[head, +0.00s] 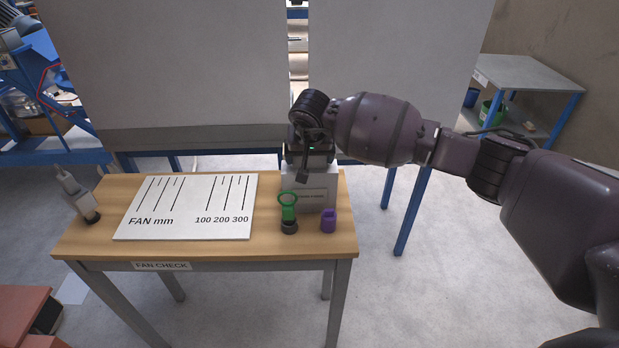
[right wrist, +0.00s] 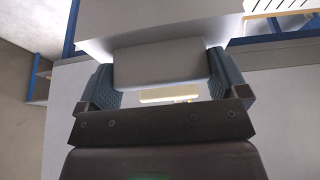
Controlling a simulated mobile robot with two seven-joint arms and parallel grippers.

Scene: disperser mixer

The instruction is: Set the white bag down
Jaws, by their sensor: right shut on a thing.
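The white bag (head: 314,196), pale and boxy with a small dark label, is at the back right corner of the wooden table (head: 275,240). My right gripper (head: 310,150) is above it, coming in from the right, and its fingers are partly hidden by the wrist. In the right wrist view, the two blue-grey fingers of my right gripper (right wrist: 160,72) are on either side of a pale block, the bag's top (right wrist: 160,62). I cannot tell whether the bag's bottom touches the table. My left gripper is not in view.
A white FAN mm board (head: 185,222) covers the table's middle. A green ring tool (head: 288,210) and a purple piece (head: 328,221) stand just in front of the bag. A grey and black device (head: 78,195) leans at the left edge. Grey panels (head: 170,70) stand behind.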

